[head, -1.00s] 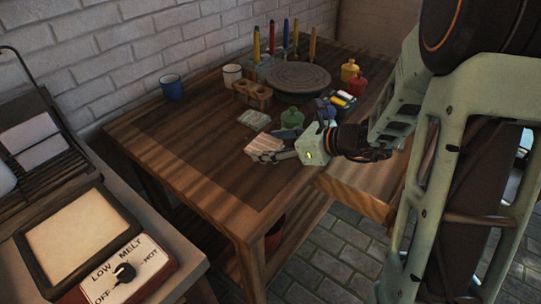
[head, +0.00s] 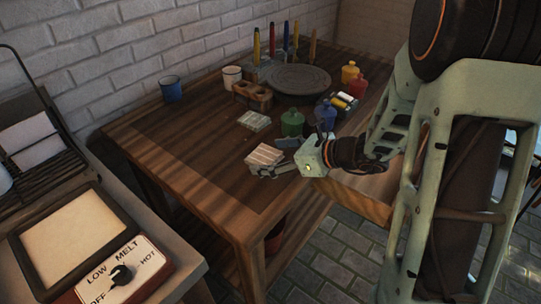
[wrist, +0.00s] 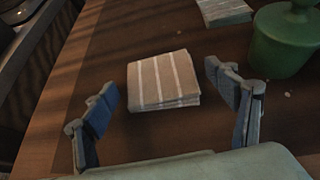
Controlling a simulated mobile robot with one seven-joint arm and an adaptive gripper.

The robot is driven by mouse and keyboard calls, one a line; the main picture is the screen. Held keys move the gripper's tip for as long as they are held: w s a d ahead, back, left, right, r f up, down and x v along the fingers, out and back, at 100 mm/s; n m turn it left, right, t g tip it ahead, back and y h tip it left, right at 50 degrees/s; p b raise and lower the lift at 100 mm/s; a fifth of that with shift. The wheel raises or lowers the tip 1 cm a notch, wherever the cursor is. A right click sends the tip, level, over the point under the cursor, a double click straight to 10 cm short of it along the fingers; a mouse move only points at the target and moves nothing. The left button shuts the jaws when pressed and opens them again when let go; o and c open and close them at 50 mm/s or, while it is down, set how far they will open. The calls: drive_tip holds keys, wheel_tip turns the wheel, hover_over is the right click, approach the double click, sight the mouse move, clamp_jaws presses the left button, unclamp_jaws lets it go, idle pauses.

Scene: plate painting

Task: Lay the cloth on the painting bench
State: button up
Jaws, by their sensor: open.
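A folded beige cloth with pale stripes (head: 265,156) lies flat on the painting bench (head: 190,160), near its front edge. It also shows in the wrist view (wrist: 163,80). My gripper (head: 275,157) is open just to the right of the cloth, low over the bench. In the wrist view my fingers (wrist: 160,82) are spread wide on either side of the cloth's near end, with visible gaps between them and the cloth. Nothing is held.
A second folded grey-green cloth (head: 254,121) lies farther back. A green jar (head: 292,122) stands close beyond my gripper. A grey turntable (head: 295,78), brush holder and mugs (head: 171,89) stand behind. The bench's left part is clear.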

drive_tip(key=shift+r, duration=0.1)
drive_tip(key=shift+r+p, duration=0.25)
drive_tip(key=shift+p, duration=0.1)
drive_tip(key=p+v, duration=0.2)
drive_tip(key=v, duration=1)
drive_tip(key=shift+f, duration=0.25)
